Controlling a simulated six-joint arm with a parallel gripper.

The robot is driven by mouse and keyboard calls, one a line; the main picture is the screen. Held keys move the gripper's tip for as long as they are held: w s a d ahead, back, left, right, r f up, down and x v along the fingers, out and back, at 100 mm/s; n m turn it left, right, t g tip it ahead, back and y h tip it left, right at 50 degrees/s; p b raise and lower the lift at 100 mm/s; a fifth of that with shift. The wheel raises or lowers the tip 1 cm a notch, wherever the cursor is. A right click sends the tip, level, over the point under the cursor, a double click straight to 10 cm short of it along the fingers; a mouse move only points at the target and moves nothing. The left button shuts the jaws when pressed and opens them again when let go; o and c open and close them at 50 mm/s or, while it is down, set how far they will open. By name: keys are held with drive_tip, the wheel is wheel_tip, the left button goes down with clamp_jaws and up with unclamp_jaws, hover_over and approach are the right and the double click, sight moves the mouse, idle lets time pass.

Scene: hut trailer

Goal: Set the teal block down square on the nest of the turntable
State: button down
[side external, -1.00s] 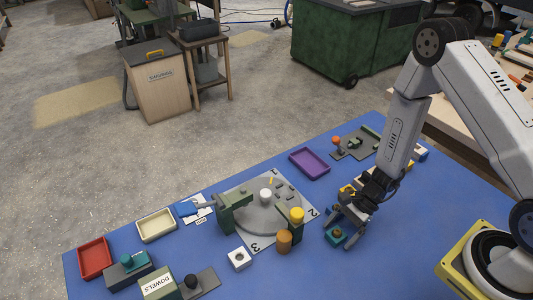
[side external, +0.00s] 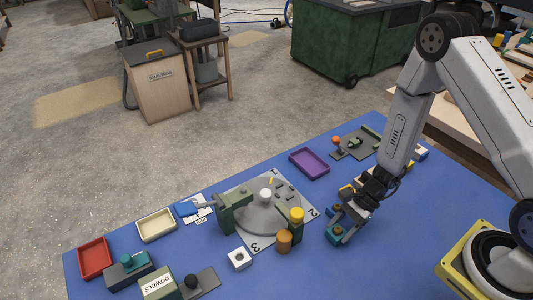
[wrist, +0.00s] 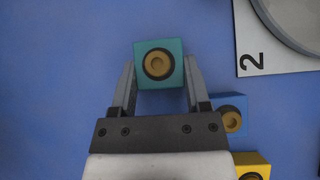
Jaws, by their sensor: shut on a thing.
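My gripper (wrist: 160,85) is shut on the teal block (wrist: 177,47), which has a round tan insert with a dark ring on its face. In the side external view the teal block (side external: 335,232) is at my gripper (side external: 345,225), low over the blue table. I cannot tell whether it touches the table. The turntable (side external: 262,213) is to its left, a grey disc on a pale plate marked with numbers. A white knob stands at its middle and small grey blocks sit on it. I cannot make out which part is the nest. The plate's edge shows in the wrist view (wrist: 250,62).
A blue block (wrist: 229,112) and a yellow block (wrist: 252,162) lie close to my gripper's right finger. A green post with a yellow top (side external: 297,216) and an orange cylinder (side external: 284,240) stand between block and disc. A purple tray (side external: 309,162) lies behind.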

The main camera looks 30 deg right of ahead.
sight(341, 228)
drive_tip(key=shift+r, duration=4.45)
drive_tip(key=w+d+r+m+t+h, duration=0.2)
drive_tip(key=w+r+m+t+h, duration=0.1)
drive_tip(key=w+r+m, duration=0.4)
drive_tip(key=w+d+r+m+t+h, duration=0.3)
drive_tip(key=w+r+m+t, duration=0.2)
drive_tip(key=r, duration=0.9)
drive_tip(key=shift+w+d+r+m, duration=0.25)
drive_tip(key=shift+w+m, duration=0.95)
drive_tip(key=shift+w, duration=1)
drive_tip(key=shift+d+f, duration=0.15)
